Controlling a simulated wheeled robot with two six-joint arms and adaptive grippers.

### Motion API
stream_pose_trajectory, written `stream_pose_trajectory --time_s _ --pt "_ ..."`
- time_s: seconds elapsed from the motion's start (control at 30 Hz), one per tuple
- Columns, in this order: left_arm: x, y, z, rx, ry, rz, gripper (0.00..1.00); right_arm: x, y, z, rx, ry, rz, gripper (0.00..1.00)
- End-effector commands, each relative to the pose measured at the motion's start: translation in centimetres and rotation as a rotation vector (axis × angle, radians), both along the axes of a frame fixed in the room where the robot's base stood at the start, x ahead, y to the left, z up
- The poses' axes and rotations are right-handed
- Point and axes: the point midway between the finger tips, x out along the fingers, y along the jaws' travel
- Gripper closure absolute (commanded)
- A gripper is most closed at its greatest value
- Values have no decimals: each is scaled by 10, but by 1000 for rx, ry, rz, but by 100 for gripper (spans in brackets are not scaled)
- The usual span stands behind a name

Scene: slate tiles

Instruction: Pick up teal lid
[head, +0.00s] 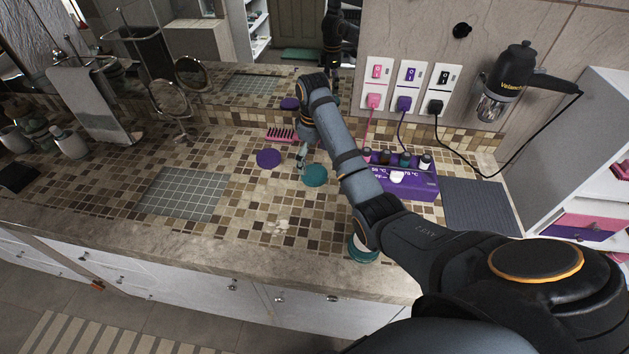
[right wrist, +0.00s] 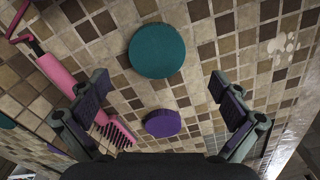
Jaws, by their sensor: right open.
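The teal lid (head: 315,175) is a flat round disc lying on the tiled counter in the head view. It also shows in the right wrist view (right wrist: 157,50), at upper centre. My right gripper (head: 301,163) points down close beside the lid, on its left. In the right wrist view my right gripper (right wrist: 158,95) is open, with its fingers apart and nothing held. A purple lid (head: 268,158) lies to the left of the teal one; in the right wrist view it shows (right wrist: 162,123) low between the fingers. My left gripper is out of view.
A pink brush (head: 281,134) lies behind the lids, near the mirror. A purple box (head: 411,186) with bottles and a grey mat (head: 480,205) are at right. Another teal round thing (head: 363,255) is near the front edge, partly hidden by my arm. A grey grid mat (head: 180,193) lies left.

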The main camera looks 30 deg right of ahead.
Motion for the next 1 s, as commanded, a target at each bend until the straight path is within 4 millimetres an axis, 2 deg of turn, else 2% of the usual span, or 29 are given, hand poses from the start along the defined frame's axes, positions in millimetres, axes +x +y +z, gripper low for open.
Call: stream_pose_trajectory --time_s 0.03,0.1,0.23,0.37,0.57,0.77,1.0 --pt "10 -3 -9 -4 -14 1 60 0 0 -8 0 -1 0 0" --pt "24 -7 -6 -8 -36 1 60 0 0 -6 0 -2 0 0" --pt "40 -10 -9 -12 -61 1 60 1 -1 -11 0 -1 0 0" --pt "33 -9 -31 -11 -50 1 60 2 -3 -29 0 -1 0 0" --pt "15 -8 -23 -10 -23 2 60 3 -5 -54 0 1 0 0" --pt "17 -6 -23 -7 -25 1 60 4 -5 -56 0 -1 0 0" --pt "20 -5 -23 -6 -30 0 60 4 -5 -56 0 -1 0 31"
